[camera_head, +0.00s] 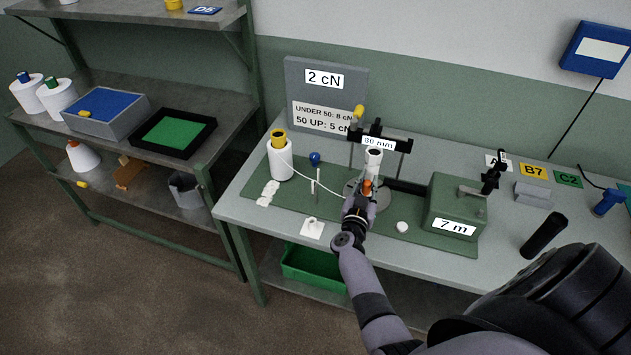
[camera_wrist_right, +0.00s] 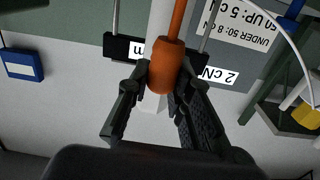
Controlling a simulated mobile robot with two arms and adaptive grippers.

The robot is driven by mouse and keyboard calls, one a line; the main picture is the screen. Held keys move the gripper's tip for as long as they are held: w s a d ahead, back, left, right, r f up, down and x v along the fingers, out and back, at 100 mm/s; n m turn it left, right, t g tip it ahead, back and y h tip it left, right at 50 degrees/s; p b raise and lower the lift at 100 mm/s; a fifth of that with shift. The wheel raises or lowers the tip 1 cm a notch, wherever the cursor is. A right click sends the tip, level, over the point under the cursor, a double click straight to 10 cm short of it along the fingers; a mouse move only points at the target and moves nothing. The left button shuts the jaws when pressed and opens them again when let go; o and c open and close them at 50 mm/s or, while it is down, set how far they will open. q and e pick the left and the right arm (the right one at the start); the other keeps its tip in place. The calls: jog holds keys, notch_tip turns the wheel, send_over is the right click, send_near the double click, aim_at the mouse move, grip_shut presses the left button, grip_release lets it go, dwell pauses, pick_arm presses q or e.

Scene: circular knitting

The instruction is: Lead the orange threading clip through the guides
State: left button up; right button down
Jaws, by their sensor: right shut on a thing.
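The orange threading clip (camera_head: 367,185) is held upright between the fingers of my right gripper (camera_head: 361,198). In the right wrist view the orange clip (camera_wrist_right: 166,68) sits between both fingertips (camera_wrist_right: 165,85), in front of a white column. A white thread (camera_head: 315,187) runs from the white cone with a yellow top (camera_head: 282,160) toward the clip, passing near thin upright pins (camera_head: 313,188). A black frame (camera_head: 400,145) with a millimetre label stands just behind the clip. Whether the thread sits in any guide is too small to tell. My left gripper is not in view.
A green box labelled 7 m (camera_head: 455,205) stands right of my gripper. A grey sign (camera_head: 325,75) labelled 2 cN stands behind. A dark cylinder (camera_head: 543,235) is at right.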

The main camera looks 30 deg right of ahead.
jog(key=shift+f, duration=0.55)
jog(key=shift+f+b, duration=0.45)
jog(key=shift+b, duration=0.05)
jog(key=shift+f, duration=0.15)
dwell(0.6)
jog(key=c, duration=1.4)
grip_release()
jog(key=shift+o, duration=0.2)
